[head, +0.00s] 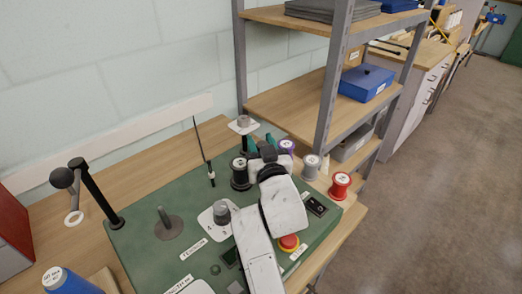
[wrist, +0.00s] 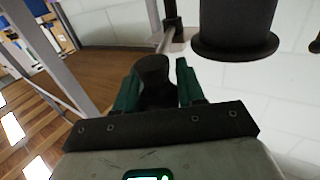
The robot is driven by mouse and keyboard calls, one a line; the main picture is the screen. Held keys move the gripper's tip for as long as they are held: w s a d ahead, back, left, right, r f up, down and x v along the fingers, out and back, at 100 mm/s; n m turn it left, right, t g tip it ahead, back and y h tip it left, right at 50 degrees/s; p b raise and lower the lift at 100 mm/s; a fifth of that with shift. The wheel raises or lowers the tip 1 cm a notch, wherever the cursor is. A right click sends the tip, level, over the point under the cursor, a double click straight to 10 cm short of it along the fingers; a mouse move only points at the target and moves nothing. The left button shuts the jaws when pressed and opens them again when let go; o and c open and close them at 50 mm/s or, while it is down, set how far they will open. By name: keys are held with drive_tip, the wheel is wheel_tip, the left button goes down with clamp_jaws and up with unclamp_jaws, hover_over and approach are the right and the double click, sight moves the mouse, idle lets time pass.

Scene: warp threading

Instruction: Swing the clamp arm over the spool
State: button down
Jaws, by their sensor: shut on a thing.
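My gripper (head: 262,143) is at the far side of the green board. In the wrist view its green fingers (wrist: 158,82) are shut on a dark round knob (wrist: 153,72). A thin bar (wrist: 166,40) runs from behind the knob toward a dark post (wrist: 173,14); knob and bar look like the clamp arm. A black spool (head: 240,172) stands upright just left of my gripper. A large dark flanged cylinder (wrist: 235,35), probably this spool, is at the upper right of the wrist view, apart from the fingers. My wrist hides most of the clamp arm in the head view.
A metal shelf (head: 340,60) stands behind right. The board's left middle has free room.

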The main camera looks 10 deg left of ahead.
drive_tip(key=shift+s+a+m+h+b, duration=0.15)
drive_tip(key=shift+a+m+h+b, duration=0.2)
drive_tip(key=shift+b, duration=0.65)
drive_tip(key=c, duration=0.8)
unclamp_jaws()
drive_tip(key=shift+o, duration=0.2)
drive_tip(key=b+v, duration=0.1)
drive_tip(key=v, duration=0.9)
drive_tip(key=shift+s, duration=0.4)
drive_tip(key=shift+d+f, duration=0.1)
drive_tip(key=shift+c, duration=0.2)
